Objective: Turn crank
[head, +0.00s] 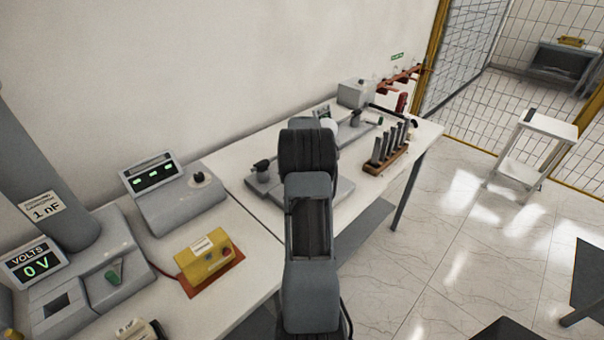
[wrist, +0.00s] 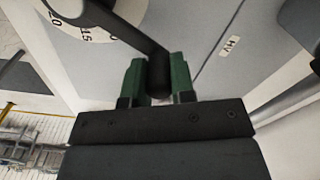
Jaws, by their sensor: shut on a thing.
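The crank (wrist: 128,30) shows in the wrist view as a dark arm running from the top left down to a dark handle (wrist: 159,76). Its pivot end lies over a white round dial (wrist: 88,33) with printed numbers, partly cut off by the picture's edge. My gripper (wrist: 158,80) has green fingertips, one on each side of the handle, and is shut on it. In the head view my own arm covers the middle of the bench and hides the gripper and the grip on the crank.
The white bench (head: 237,228) carries a yellow box (head: 205,255), a grey unit with a green display (head: 153,175) and a voltmeter reading 0 V (head: 36,262). A wooden rack (head: 386,160) of dark upright pieces stands right of my arm. Tiled floor (head: 455,235) is open at right.

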